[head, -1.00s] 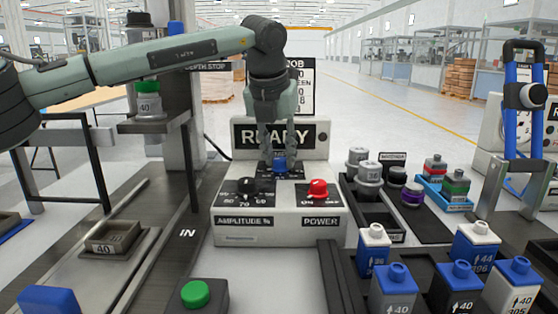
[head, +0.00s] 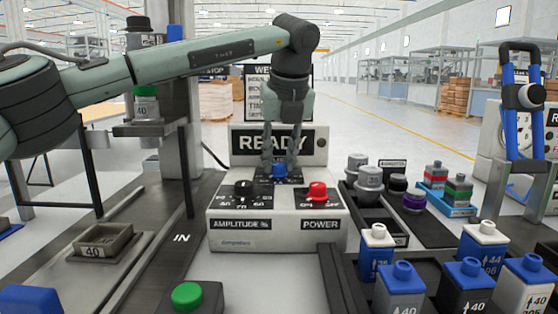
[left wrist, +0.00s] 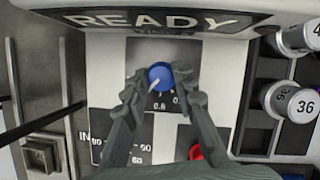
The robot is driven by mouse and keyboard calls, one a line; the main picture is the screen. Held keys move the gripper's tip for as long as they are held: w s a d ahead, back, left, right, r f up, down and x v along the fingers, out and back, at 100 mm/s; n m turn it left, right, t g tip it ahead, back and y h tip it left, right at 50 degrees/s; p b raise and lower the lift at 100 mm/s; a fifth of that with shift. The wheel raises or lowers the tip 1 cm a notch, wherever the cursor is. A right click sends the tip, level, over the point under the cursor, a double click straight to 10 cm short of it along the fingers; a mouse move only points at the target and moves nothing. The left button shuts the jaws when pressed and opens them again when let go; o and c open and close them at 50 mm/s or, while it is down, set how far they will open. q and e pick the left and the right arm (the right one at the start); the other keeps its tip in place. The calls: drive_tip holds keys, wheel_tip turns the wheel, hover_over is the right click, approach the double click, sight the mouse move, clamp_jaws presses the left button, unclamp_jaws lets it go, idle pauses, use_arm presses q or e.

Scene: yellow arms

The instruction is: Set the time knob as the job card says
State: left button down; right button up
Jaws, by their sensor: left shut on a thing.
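The blue time knob (head: 279,171) sits on a dark dial plate on the white control box, below the READY display (head: 272,142). My left gripper (head: 279,162) points down with its fingers closed on the knob. In the left wrist view the fingers (left wrist: 158,93) lie on both sides of the knob (left wrist: 159,76). Its white pointer line slants toward the lower left; a 0.8 mark shows below it, and other marks are partly hidden. The job card (head: 252,102) stands behind the display, partly covered by my gripper; its small text is unreadable. My right gripper is not in view.
The black amplitude knob (head: 243,187) and red power knob (head: 318,190) flank the blue knob in front. A green button (head: 187,295) stands at the front. Weights (head: 369,180) and several blue-topped bottles (head: 400,285) stand at the right.

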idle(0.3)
use_arm(q)
drive_tip(key=c, duration=1.2)
unclamp_jaws()
drive_tip(key=shift+r, duration=0.1)
drive_tip(key=v, duration=1.2)
drive_tip(key=shift+s, duration=0.1)
